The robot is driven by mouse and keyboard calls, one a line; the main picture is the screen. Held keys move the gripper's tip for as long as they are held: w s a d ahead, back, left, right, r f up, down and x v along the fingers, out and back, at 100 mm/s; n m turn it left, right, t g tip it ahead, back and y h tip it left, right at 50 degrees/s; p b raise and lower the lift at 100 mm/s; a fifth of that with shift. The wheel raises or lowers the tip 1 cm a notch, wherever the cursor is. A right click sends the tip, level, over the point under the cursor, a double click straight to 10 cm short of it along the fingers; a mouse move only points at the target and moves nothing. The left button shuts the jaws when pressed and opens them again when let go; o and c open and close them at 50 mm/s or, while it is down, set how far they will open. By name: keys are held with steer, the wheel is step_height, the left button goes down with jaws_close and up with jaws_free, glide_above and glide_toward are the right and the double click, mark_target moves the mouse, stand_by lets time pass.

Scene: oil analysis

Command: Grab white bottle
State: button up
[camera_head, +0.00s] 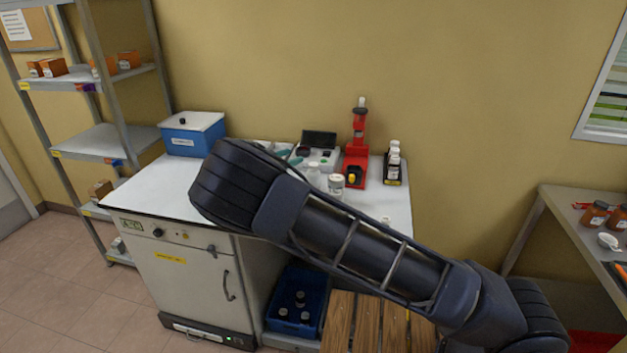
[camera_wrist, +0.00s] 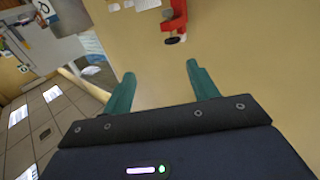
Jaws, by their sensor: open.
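In the head view, two small white containers stand on the white bench top right of my arm: a white bottle (camera_head: 315,175), partly hidden, and a squat white jar (camera_head: 336,186) with a label. The white bottle is not clearly visible in the wrist view.
A red stand (camera_head: 356,160) and a grey device (camera_head: 316,157) stand behind the white containers. A blue box (camera_head: 193,134) with a white lid sits at the bench's back left. A metal shelf (camera_head: 105,143) is left; another table (camera_head: 570,207) is right.

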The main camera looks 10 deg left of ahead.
glide_toward(313, 167)
steer(key=w+f, duration=0.1)
steer(key=w, duration=0.1)
steer(key=x, duration=1)
steer(key=shift+a+f, duration=0.1)
steer(key=shift+c, duration=0.2)
steer(key=c, duration=1.2)
